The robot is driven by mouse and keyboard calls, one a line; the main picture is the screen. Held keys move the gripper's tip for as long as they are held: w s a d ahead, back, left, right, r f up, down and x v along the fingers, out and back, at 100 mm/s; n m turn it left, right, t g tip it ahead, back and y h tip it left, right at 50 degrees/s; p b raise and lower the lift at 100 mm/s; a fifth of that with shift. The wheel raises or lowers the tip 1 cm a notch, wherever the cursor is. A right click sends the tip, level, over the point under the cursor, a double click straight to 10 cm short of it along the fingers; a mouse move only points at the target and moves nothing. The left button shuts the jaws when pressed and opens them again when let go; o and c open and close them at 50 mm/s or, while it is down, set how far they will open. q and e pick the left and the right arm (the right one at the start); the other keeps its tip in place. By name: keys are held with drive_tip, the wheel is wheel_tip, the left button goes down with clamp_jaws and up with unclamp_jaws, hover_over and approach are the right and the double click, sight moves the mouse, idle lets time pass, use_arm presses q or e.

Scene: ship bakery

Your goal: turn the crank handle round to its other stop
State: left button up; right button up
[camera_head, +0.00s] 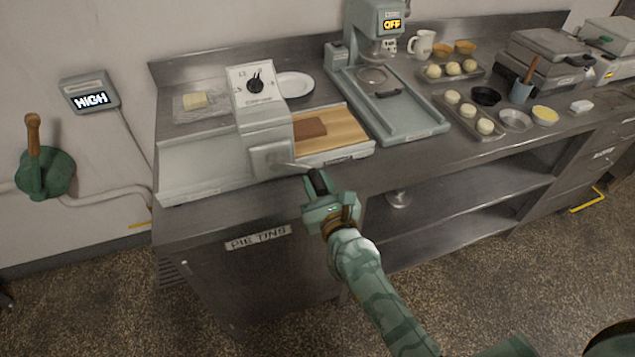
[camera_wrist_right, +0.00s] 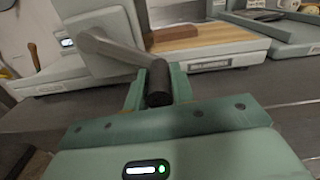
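The crank handle is on the front of a grey dough machine (camera_head: 262,110) on the steel counter. Its grey arm (camera_wrist_right: 110,47) points to the right and slightly down from the hub in the right wrist view. Its black grip (camera_head: 317,181) sticks out toward me, and it also shows in the wrist view (camera_wrist_right: 159,84). My right gripper (camera_head: 322,193) has its green fingers on both sides of the black grip and looks closed on it. The fingertips are partly hidden. My left gripper is not in view.
A wooden board (camera_head: 345,137) with a brown slab (camera_head: 310,128) lies right of the machine. A mixer (camera_head: 378,30) with a grey tray stands further right. The space before the counter is free.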

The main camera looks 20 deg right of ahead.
clamp_jaws()
drive_tip(key=shift+r, duration=0.1)
